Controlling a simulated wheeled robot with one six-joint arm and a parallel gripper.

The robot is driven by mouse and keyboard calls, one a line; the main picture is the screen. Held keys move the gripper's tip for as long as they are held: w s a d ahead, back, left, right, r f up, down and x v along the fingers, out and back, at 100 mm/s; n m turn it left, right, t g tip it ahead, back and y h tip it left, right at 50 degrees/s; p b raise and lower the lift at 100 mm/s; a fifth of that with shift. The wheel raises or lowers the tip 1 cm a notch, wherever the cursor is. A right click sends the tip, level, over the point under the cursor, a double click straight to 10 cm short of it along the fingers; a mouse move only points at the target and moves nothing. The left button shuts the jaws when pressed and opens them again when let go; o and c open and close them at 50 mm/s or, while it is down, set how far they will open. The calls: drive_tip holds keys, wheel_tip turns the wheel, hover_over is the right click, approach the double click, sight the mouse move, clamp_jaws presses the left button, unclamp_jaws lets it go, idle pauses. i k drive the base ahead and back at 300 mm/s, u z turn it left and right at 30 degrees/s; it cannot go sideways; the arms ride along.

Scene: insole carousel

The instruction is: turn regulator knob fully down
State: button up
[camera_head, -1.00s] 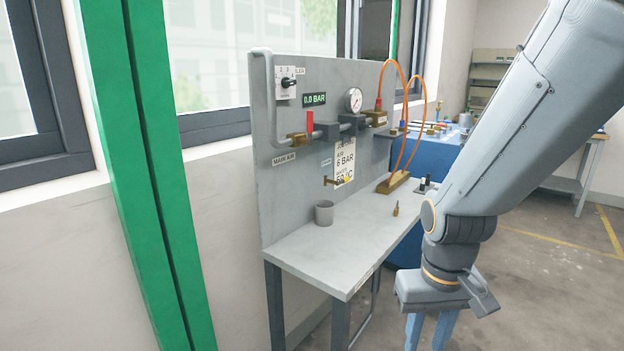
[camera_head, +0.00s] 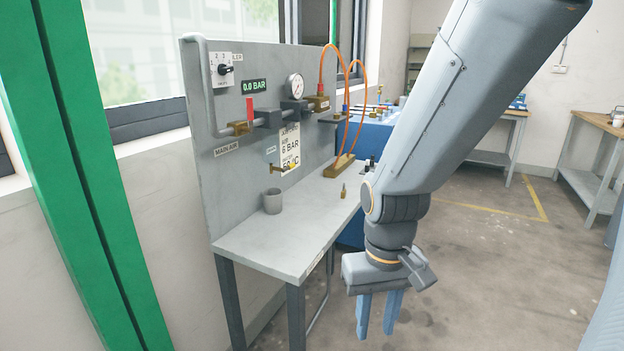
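A dark grey block (camera_head: 295,106), seemingly the regulator, sits on the pipe of the upright grey panel, under a round white gauge (camera_head: 295,86). I cannot make out a separate regulator knob on it. A black rotary knob (camera_head: 225,69) on a white numbered plate sits at the panel's upper left. A green display (camera_head: 261,87) reads 0.0 BAR. My gripper (camera_head: 378,325) points down, to the right of the bench and apart from the panel. Its two blue fingers have a gap between them and hold nothing.
The grey bench (camera_head: 290,240) carries a grey cup (camera_head: 272,202), a small brass fitting (camera_head: 344,191) and a brass manifold (camera_head: 338,180). Orange hoses (camera_head: 362,95) arch above it. A green post (camera_head: 85,190) stands at left. Open floor lies at right.

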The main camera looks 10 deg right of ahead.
sight(306, 111)
drive_tip(key=k, duration=0.65)
drive_tip(key=z, duration=0.55)
drive_tip(key=i, duration=1.25)
drive_tip(key=u, duration=0.15)
